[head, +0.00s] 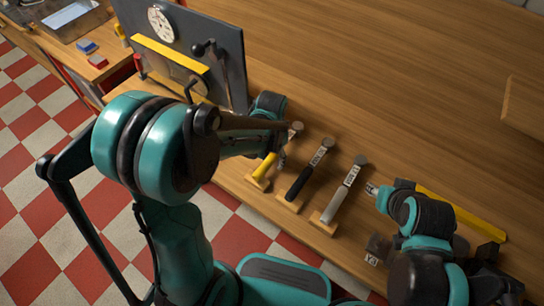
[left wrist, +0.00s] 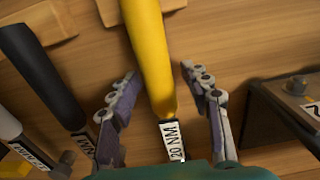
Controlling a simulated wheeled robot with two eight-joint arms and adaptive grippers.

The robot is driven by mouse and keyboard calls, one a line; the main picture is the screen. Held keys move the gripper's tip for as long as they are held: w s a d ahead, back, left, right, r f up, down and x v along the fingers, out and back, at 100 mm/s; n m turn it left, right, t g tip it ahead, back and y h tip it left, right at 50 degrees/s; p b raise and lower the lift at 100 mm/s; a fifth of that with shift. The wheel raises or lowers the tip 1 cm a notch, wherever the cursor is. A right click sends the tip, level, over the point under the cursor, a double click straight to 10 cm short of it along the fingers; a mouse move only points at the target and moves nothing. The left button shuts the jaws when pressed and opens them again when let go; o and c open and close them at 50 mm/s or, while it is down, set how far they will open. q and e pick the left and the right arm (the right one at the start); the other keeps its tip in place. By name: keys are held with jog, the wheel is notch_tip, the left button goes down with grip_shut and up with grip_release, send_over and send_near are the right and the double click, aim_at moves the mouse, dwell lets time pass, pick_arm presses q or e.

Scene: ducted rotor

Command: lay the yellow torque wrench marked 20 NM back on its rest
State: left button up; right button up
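The yellow torque wrench (head: 268,166) lies at the left end of a row of wrenches in the head view, its handle over a small wooden rest (head: 250,182). In the left wrist view its yellow handle (left wrist: 149,55) and white 20 NM label (left wrist: 173,141) show; my wrist hides its head. The rest (left wrist: 108,10) shows at the top edge there; whether the handle touches it I cannot tell. My left gripper (left wrist: 163,108) is open, one finger on each side of the handle, with gaps. My right arm (head: 425,218) is at the right; its fingers are not clear.
A black-handled wrench (head: 304,175) and a grey-handled wrench (head: 339,194) lie on rests to the right. A dark upright panel (head: 228,50) stands on the left. A yellow bar (head: 470,213) lies behind my right arm.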

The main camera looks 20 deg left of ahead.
pick_arm(q)
notch_tip(320, 180, up, 12)
jog(key=s+a+r+n+t, duration=0.2)
jog(key=s+a+n+t, duration=0.2)
jog(key=s, duration=0.6)
jog(key=shift+a+t, duration=0.35)
jog(key=shift+t, duration=1.05)
jog(key=shift+s, duration=0.1)
